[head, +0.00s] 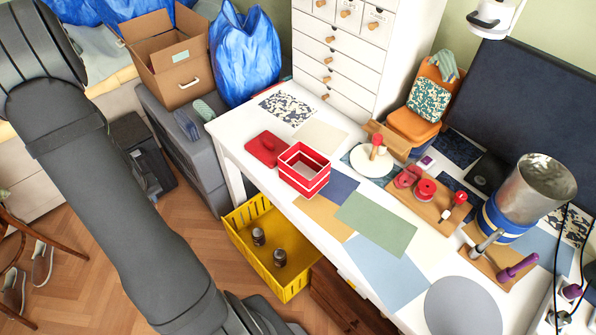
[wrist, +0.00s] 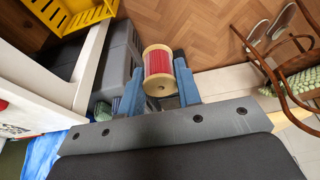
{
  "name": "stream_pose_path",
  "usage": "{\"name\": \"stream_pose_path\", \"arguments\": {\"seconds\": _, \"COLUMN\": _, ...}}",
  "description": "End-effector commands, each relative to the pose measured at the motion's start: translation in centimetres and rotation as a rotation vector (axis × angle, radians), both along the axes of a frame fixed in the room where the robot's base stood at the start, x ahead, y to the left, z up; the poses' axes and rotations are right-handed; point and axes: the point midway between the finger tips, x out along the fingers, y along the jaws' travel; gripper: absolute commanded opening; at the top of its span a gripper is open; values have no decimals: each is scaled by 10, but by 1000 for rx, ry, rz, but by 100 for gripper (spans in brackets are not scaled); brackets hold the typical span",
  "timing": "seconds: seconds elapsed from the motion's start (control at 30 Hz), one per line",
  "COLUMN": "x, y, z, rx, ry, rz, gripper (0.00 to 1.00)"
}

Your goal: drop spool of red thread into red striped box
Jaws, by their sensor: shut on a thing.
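The spool of red thread (wrist: 158,66) has pale wooden ends and shows in the wrist view. My gripper (wrist: 158,84) is shut on it, with one blue finger on either side, held out over the floor beside a dark grey case. The gripper and this spool are out of the head view, where only my arm shows at left and bottom. The red striped box (head: 304,180), red with white bands, stands open on the white table in the head view. The part of its inside that shows looks empty. A red lid (head: 267,148) with a knob lies beside it.
A yellow crate (head: 236,246) with two dark jars stands below the table's (head: 238,150) edge. A wooden board (head: 430,206) with red items lies right of the box. A metal pot (head: 541,184), cardboard box (head: 170,60) and blue bag (head: 243,55) stand around. A chair (wrist: 291,45) shows in the wrist view.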

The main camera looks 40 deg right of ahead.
Motion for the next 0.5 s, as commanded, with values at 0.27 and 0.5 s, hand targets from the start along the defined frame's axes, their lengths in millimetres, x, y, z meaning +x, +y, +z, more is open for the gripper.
{"name": "stream_pose_path", "arguments": {"seconds": 0.27, "x": -1, "y": -100, "z": 22, "rx": -5, "ry": 0, "rz": -161, "gripper": 9}}
{"name": "stream_pose_path", "arguments": {"seconds": 0.5, "x": -22, "y": -193, "z": 44, "rx": -7, "ry": 3, "rz": -309, "gripper": 9}}
